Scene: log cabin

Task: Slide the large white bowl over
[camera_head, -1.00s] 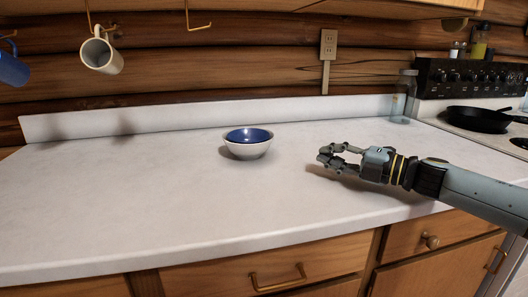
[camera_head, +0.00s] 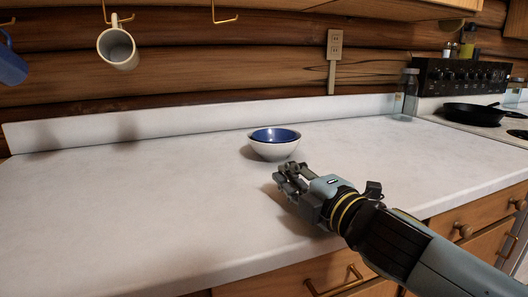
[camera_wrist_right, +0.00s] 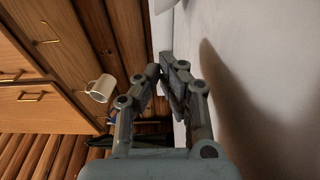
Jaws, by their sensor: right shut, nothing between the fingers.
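The large white bowl (camera_head: 273,150) stands upright on the white counter (camera_head: 150,200), with a blue bowl (camera_head: 275,135) nested inside it. My right gripper (camera_head: 287,174) is shut and empty, low over the counter, just in front of the white bowl and a little to its right. A gap seems to separate the fingertips from the bowl. In the right wrist view my right gripper (camera_wrist_right: 163,75) has its fingertips together with nothing between them, and the bowls do not show there. My left gripper is not in view.
A glass jar (camera_head: 406,93) stands at the back right, near the stove with a black pan (camera_head: 474,113). Mugs (camera_head: 118,48) hang from hooks above the counter. The counter left of the bowls is clear. A low backsplash (camera_head: 180,120) runs behind.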

